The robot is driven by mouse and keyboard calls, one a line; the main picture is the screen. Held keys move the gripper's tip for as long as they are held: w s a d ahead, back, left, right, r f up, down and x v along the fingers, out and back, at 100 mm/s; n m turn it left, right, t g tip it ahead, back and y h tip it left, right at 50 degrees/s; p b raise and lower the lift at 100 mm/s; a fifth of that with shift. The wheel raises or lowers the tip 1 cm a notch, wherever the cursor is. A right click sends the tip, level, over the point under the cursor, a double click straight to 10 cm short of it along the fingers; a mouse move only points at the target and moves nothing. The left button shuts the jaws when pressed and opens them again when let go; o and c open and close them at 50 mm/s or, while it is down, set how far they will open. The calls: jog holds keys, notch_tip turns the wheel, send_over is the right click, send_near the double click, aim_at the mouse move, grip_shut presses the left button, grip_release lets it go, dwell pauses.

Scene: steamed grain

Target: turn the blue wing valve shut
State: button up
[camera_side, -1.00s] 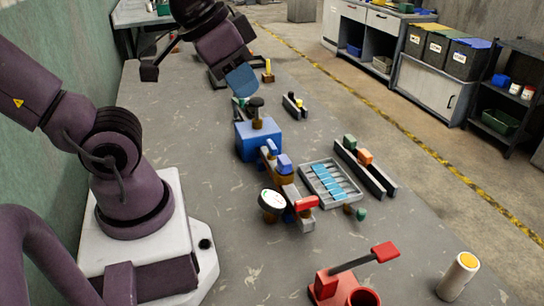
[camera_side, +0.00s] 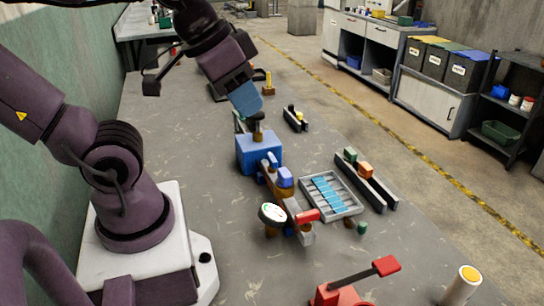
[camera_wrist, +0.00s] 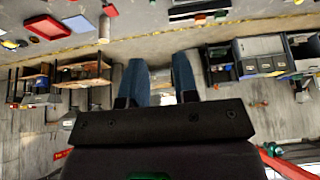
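A run of brass-coloured fittings on the grey table carries two small blue pieces, a thin upright one (camera_side: 273,160) and a blockier one (camera_side: 285,177). I cannot tell for certain which is the blue wing valve. A blue box (camera_side: 252,152) with a dark knob (camera_side: 257,118) on a brass stem stands at the run's far end. My gripper (camera_side: 246,110) has blue fingers and hangs just behind and left of this knob in the side view; contact is unclear. In the wrist view my gripper (camera_wrist: 160,75) has its fingers apart with nothing between them. No valve is clear there.
A round white gauge (camera_side: 272,213) and a red handle (camera_side: 308,216) sit at the run's near end. A grey tray (camera_side: 350,207) with blue strips and a dark rail rack (camera_side: 379,190) stand to the right. A red lever (camera_side: 386,265) is in front. The table's left side is mostly clear.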

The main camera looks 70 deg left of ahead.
jog(key=shift+o, duration=1)
jog(key=w+a+f+g+y, duration=0.1)
jog(key=w+a+f+g, duration=0.1)
jog(key=a+f+g, duration=0.1)
jog(key=shift+w+a+f, duration=0.25)
jog(key=shift+w+f, duration=0.05)
jog(key=shift+f, duration=0.4)
jog(key=m+g+y, duration=0.3)
jog(key=m+y, duration=0.1)
jog(key=m, duration=1.4)
send_near(272, 157)
jog(key=shift+h, duration=0.3)
jog(key=x, duration=0.9)
jog(key=shift+a, duration=0.25)
jog(key=shift+c, duration=0.2)
grip_shut()
